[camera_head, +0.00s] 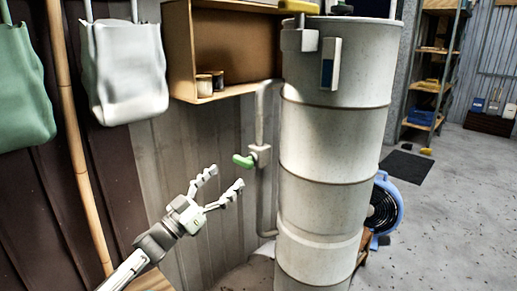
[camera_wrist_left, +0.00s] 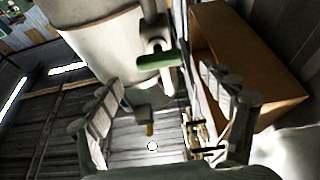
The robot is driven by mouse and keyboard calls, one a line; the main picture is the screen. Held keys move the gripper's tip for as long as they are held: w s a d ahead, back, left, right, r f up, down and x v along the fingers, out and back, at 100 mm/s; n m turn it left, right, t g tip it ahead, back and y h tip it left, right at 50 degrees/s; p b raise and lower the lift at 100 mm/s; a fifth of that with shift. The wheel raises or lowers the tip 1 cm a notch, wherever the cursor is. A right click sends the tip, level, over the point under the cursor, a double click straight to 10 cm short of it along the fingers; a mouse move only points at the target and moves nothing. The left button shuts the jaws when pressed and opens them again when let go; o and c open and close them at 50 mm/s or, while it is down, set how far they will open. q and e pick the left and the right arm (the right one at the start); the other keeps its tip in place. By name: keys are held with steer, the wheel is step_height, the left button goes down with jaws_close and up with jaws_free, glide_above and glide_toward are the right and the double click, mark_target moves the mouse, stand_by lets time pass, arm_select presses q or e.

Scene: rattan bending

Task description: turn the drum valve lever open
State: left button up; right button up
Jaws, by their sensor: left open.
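The valve lever (camera_head: 243,161) is a short green handle on a grey valve body (camera_head: 261,155). The valve sits on a vertical pipe (camera_head: 264,205) along the left side of the tall grey drum (camera_head: 330,140). My left gripper (camera_head: 225,178) is open and empty, a little below and left of the lever, with a gap between them. In the left wrist view the green lever (camera_wrist_left: 156,60) shows ahead, beyond and above the space between the open fingers (camera_wrist_left: 165,110). My right gripper is not in view.
A wooden wall shelf (camera_head: 226,45) with small cans hangs left of the drum. A white bag (camera_head: 124,70) and a green bag (camera_head: 22,85) hang at the left. A bamboo pole (camera_head: 77,140) stands between them. A blue fan (camera_head: 384,208) stands right of the drum.

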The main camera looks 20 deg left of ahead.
mark_target(240, 164)
arm_select(q)
steer(key=x, duration=0.7)
steer(key=shift+w+d+r, duration=0.1)
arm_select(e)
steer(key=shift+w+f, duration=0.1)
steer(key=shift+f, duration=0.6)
arm_select(q)
steer(key=c, duration=1.2)
steer(key=shift+o, duration=0.2)
